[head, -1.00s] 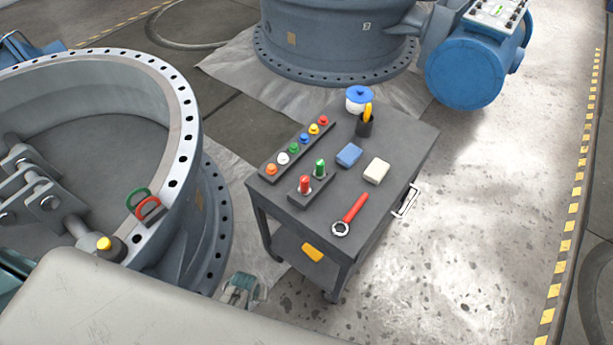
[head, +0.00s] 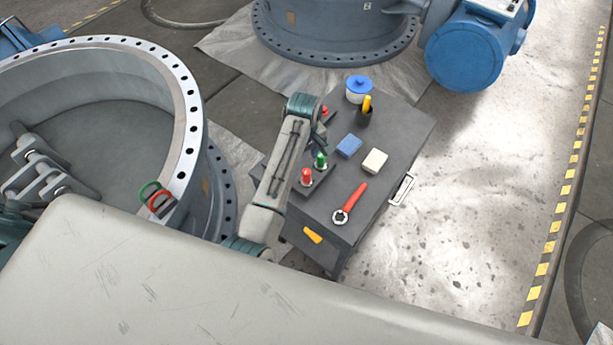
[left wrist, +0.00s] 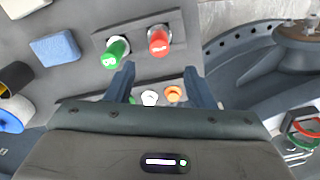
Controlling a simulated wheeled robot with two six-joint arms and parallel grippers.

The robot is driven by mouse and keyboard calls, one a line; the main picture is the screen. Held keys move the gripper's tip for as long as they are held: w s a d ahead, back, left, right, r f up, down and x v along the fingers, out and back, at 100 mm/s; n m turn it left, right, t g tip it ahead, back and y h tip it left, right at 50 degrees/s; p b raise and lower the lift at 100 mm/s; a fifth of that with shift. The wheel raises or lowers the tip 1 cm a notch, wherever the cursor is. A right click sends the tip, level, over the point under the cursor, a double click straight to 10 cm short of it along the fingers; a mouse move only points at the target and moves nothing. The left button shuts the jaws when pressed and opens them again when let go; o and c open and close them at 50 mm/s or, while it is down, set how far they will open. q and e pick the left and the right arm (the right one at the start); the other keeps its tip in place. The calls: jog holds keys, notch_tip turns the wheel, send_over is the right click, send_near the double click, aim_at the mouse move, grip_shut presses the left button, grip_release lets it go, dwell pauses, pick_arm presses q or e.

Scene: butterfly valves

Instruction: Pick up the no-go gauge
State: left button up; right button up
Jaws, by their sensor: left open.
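The no-go gauge, a red-topped plug gauge (head: 306,176), stands upright in a dark holder (head: 318,184) on the grey cart. It also shows in the left wrist view (left wrist: 158,40), its lettering blurred. A green-topped gauge (head: 320,159) stands beside it, also seen in the left wrist view (left wrist: 115,52). My left gripper (head: 319,141) is over the cart near the two gauges. In the left wrist view its fingers (left wrist: 160,82) are apart with nothing held, and both gauges lie beyond the fingertips. My right gripper is not in view.
A blue block (head: 348,146), a cream block (head: 374,161), a red-handled wrench (head: 350,203), a dark cup (head: 364,118) and a blue-lidded pot (head: 358,90) are on the cart. My arm hides most of the row of coloured knobs. A large valve ring (head: 183,150) stands left.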

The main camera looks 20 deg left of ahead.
aim_at(306, 170)
pick_arm(q)
jog(key=shift+w+d+r, duration=0.1)
jog(key=shift+w+d, duration=0.15)
notch_tip(306, 170, down, 5)
jog(key=shift+f+p, duration=0.1)
jog(key=shift+p, duration=0.4)
jog(key=f, duration=0.1)
jog(key=f+p, duration=0.1)
jog(key=f, duration=0.2)
jog(key=shift+s+p, duration=0.3)
jog(key=shift+f, duration=0.6)
jog(key=c, duration=0.8)
